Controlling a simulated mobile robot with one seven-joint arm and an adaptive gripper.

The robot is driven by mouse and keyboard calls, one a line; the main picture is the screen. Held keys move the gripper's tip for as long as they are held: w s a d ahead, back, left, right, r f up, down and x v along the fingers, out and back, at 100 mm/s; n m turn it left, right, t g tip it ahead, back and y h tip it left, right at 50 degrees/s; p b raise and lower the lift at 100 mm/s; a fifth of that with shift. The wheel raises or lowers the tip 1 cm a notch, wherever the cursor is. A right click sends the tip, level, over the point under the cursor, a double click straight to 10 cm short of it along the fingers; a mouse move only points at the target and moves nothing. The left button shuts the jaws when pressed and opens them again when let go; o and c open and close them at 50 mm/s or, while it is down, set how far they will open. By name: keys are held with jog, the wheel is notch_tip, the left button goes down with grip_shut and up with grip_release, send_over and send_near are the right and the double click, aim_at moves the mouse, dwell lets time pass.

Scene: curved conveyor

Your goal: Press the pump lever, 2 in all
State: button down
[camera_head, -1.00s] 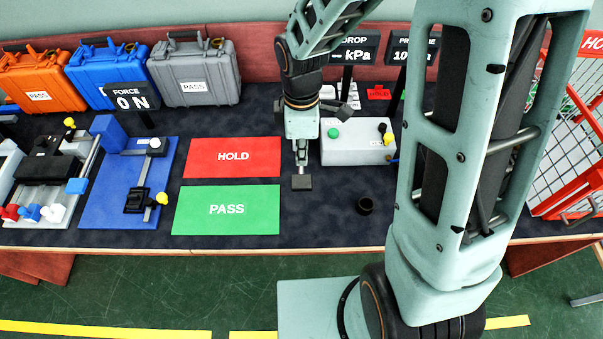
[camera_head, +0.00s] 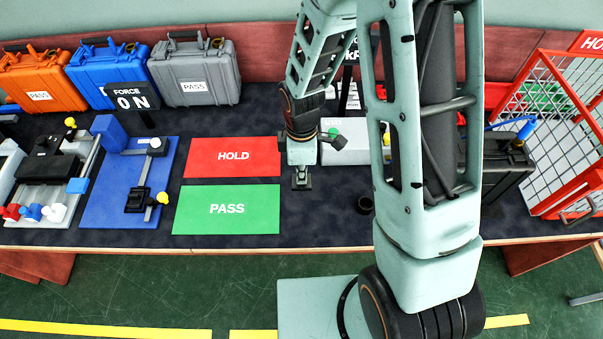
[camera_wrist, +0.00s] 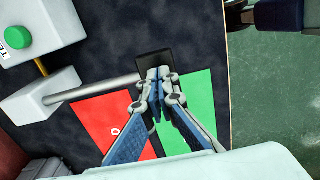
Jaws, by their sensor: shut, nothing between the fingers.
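The pump lever shows in the wrist view as a grey rod (camera_wrist: 95,91) that runs from a white block (camera_wrist: 40,95) to a dark flat pad (camera_wrist: 152,62). In the head view the pad (camera_head: 301,185) sits at the near end of the lever, right of the red and green mats, and my arm hides the block. My gripper (camera_wrist: 160,73) is shut and empty, its fingertips over the pad. It also shows in the head view (camera_head: 301,172). I cannot tell whether the tips touch the pad or how far it is pressed.
A white box with a green button (camera_wrist: 18,40) stands beside the lever block. A HOLD mat (camera_head: 232,157) and a PASS mat (camera_head: 227,209) lie to the left.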

notch_tip(320, 180, down, 8)
jog(key=b, duration=0.6)
jog(key=shift+s+r+b, duration=0.15)
jog(key=shift+r+b, duration=0.05)
jog(key=shift+b, duration=0.15)
jog(key=shift+s, duration=0.15)
jog(key=shift+s, duration=0.1)
jog(key=shift+r+p, duration=0.35)
jog(key=s+r+p, duration=0.3)
jog(key=r, duration=1)
jog(key=shift+s+r, duration=0.15)
jog(key=shift+s, duration=0.05)
jog(key=shift+a, duration=0.1)
